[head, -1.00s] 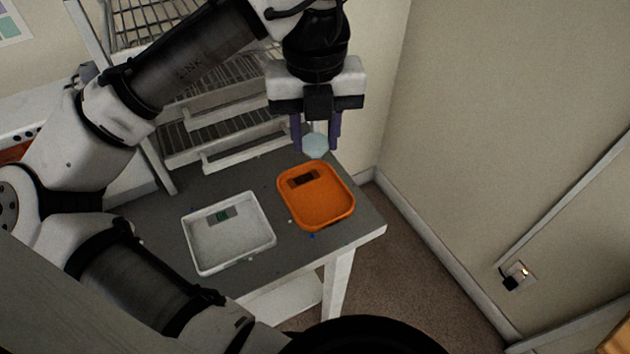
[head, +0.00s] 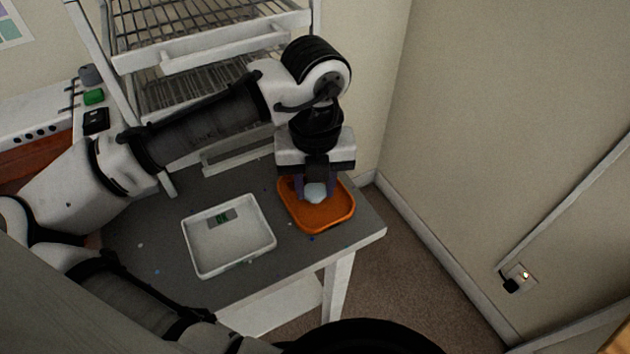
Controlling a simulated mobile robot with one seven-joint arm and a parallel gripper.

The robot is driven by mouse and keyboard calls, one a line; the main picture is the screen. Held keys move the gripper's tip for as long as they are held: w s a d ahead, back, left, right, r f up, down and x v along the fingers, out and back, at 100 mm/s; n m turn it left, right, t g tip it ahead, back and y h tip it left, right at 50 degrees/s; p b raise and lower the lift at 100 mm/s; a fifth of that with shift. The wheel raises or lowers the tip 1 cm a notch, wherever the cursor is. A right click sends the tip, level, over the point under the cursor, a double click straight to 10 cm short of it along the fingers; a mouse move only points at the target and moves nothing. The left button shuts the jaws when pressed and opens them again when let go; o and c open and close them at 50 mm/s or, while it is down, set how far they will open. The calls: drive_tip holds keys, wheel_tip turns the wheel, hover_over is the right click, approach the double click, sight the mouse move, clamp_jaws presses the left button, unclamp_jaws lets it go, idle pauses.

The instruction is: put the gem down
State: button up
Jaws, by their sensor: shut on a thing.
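The gem (head: 315,193) is a pale blue faceted piece between the fingers of my gripper (head: 315,188). My gripper points down and is shut on it. The gem is over the back part of the orange tray (head: 322,221) at the right end of the grey table. I cannot tell whether it touches the tray floor. My gripper hides the back of the tray.
A white tray (head: 235,257) with a small dark green label stands left of the orange tray. A wire rack (head: 200,60) rises behind the table. The table's right edge is near the orange tray, with a wall (head: 500,130) beyond.

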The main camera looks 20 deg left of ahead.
sight(315, 191)
drive_tip(key=shift+f, duration=0.2)
drive_tip(key=o, duration=0.9)
drive_tip(key=shift+o, duration=0.2)
drive_tip(key=shift+r, duration=0.15)
wheel_tip(315, 191, up, 12)
